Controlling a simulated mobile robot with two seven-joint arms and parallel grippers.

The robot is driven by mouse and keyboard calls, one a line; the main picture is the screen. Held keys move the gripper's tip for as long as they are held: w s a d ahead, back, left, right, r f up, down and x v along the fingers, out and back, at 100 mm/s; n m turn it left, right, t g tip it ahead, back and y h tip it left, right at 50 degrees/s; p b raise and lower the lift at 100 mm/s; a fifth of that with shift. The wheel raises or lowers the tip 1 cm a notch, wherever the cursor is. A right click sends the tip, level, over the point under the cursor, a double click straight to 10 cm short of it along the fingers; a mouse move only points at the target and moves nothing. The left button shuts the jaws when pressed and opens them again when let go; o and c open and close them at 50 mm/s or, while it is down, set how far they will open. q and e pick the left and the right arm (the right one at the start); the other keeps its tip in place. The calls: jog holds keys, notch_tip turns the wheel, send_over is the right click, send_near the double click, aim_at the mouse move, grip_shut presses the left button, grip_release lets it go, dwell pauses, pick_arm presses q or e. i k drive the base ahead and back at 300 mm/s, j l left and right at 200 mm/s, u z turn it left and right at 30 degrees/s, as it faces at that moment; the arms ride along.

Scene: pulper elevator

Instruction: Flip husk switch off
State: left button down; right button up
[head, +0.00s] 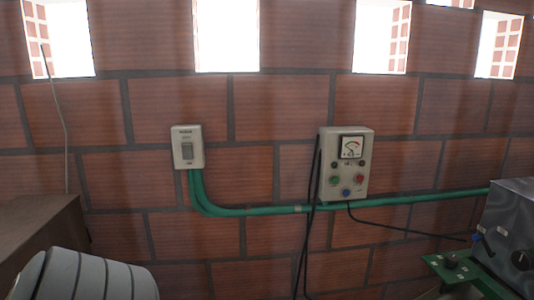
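A pale switch box (188,161) is fixed to the brick wall, left of the middle of the head view. It has a grey rocker (187,151) on its face and small print above and below it. The print is too small to read, and I cannot tell which way the rocker is set. Nothing covers the box.
A control box (346,183) with a dial and several buttons hangs to the right. A green pipe (270,210) runs along the wall. A brown block (35,235) and ribbed grey cylinder (85,277) fill the lower left; a metal box (513,230) stands right.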

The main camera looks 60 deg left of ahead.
aim_at(187, 149)
jog(key=u, duration=2.35)
